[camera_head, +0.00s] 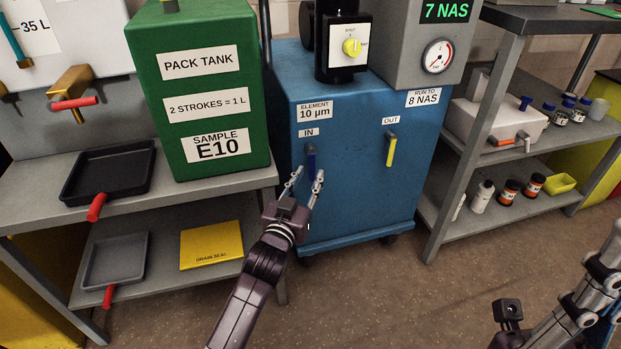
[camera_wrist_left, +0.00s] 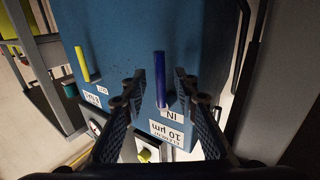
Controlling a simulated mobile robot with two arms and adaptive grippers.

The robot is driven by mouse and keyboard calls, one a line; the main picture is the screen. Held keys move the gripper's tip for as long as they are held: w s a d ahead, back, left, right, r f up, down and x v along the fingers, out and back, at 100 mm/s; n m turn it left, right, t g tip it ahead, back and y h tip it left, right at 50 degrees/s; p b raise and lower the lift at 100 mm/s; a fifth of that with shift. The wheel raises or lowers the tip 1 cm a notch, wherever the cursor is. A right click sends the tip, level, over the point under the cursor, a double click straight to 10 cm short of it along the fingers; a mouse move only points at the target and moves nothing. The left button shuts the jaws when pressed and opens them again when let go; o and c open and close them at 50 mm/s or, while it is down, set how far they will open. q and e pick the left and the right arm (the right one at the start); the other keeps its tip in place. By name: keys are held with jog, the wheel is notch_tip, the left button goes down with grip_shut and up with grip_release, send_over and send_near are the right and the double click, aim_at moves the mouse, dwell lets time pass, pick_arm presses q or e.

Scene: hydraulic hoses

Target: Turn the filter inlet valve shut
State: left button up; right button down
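The filter inlet valve is a blue lever (camera_head: 311,158) under the "IN" label on the front of the blue filter cart (camera_head: 350,195). The lever points down. In the left wrist view the blue lever (camera_wrist_left: 160,78) stands between the two fingers, with no clear contact on either side. My left gripper (camera_head: 306,177) is open, its fingertips just below and around the lever's lower end in the head view. The left wrist view shows my left gripper (camera_wrist_left: 158,85) with a gap on each side of the lever. My right arm is partly in view at the lower right; its finger state is unclear.
A yellow lever (camera_head: 391,149) hangs under "OUT" to the right of the blue one. A green pack tank (camera_head: 205,135) stands on the left shelf with a black tray (camera_head: 108,172). A grey shelf (camera_head: 455,160) with bottles stands at right. The floor before the cart is clear.

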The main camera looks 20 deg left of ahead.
pick_arm(q)
jog(key=shift+w, duration=0.95)
grip_shut()
